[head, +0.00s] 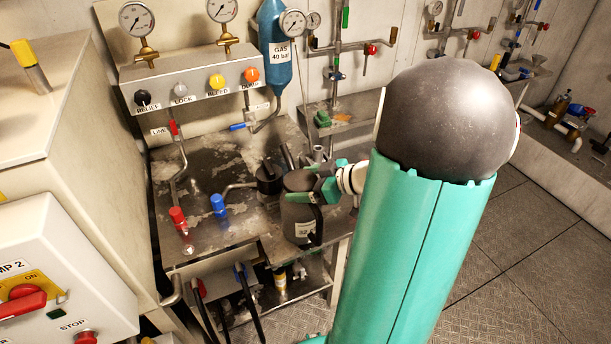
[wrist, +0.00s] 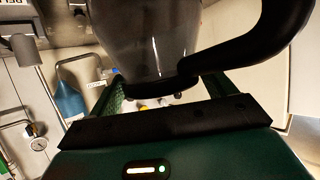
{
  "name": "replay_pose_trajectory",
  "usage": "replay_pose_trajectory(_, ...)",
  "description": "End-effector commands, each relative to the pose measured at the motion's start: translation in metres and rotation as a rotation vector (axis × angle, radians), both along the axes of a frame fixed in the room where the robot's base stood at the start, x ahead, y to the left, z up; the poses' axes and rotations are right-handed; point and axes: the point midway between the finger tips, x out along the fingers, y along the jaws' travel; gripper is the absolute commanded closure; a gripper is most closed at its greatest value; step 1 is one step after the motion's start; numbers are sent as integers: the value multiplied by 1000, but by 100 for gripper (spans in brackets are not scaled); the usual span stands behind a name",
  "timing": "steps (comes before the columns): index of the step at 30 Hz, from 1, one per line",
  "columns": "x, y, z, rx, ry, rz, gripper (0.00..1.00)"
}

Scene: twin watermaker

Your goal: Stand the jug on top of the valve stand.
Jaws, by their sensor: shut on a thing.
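The jug (head: 297,218) is dark grey with a white label and a black handle. It is upright at the front right edge of a steel bench (head: 205,245) with red and blue valve handles, perhaps the valve stand. I cannot tell whether the jug touches the bench. My gripper (head: 326,190) is shut on the jug from the right, near its upper part. In the wrist view the jug (wrist: 145,40) fills the space between the fingers, and its curved handle (wrist: 262,42) reaches to the right. The jug's far side is hidden.
A gauge panel (head: 190,78) and a blue gas bottle (head: 274,50) are on the wall behind. A pump box (head: 70,270) is at left. My large green arm link hides much of the right. Floor at right is clear.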

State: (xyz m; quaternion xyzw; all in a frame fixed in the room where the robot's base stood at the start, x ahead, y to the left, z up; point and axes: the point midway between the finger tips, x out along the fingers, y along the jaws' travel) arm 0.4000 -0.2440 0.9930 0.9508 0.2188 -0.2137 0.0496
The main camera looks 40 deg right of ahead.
Motion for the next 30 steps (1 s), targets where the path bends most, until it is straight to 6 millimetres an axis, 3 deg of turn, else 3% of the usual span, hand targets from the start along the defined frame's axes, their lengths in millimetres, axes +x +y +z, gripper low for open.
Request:
replay_pose_trajectory(10, 1, 0, -1, 0, -5, 0, 88)
replay_pose_trajectory(11, 0, 0, -2, 0, -1, 0, 12)
replay_pose_trajectory(13, 0, 0, -2, 0, -1, 0, 0)
replay_pose_trajectory(23, -4, -2, 3, -1, -2, -1, 0)
replay_pose_trajectory(30, -37, -19, 21, -3, -3, -4, 0)
